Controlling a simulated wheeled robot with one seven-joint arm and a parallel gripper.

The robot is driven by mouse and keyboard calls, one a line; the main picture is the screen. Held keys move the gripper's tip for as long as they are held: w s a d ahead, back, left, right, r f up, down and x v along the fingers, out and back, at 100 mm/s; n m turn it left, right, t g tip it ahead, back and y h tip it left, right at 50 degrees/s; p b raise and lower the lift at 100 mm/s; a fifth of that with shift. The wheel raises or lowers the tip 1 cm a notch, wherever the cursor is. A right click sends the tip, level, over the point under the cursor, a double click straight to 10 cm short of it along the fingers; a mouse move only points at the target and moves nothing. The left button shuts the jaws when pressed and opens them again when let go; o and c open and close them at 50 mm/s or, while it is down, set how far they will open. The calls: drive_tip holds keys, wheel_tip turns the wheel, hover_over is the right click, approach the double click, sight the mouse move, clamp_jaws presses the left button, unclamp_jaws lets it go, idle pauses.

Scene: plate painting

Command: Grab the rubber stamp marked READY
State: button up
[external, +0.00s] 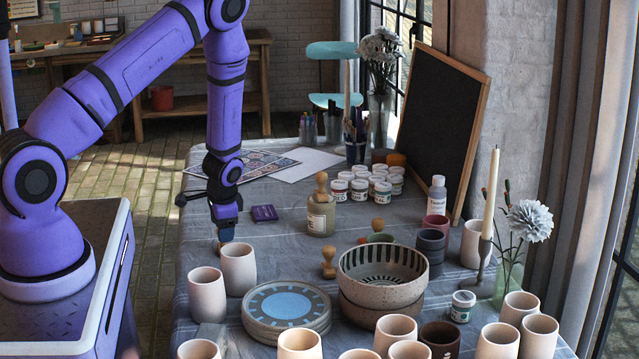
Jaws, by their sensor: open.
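Wooden-handled stamps show in the external view, but no READY mark is readable on any of them. One wooden stamp (328,263) stands upright on the cloth, left of the striped bowl. A wooden knob (321,184) rises from a labelled tan jar or large stamp (321,217) farther back. Another wooden knob (378,226) shows behind the bowl, its lower part hidden. My gripper (226,238) is open, pointing down low over the table just behind two cups. A small tan piece (219,247) shows beside its tips, mostly hidden; I cannot tell whether it is a stamp.
Pale cups (238,270) stand close in front of my gripper. A stack of plates (287,326), the striped bowl (384,290) and more cups fill the front. Paint jars (360,190) and a chalkboard (437,125) stand farther back.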

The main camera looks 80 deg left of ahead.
drive_tip(key=shift+x, duration=1.2)
drive_tip(key=c, duration=1)
drive_tip(key=shift+r, duration=0.15)
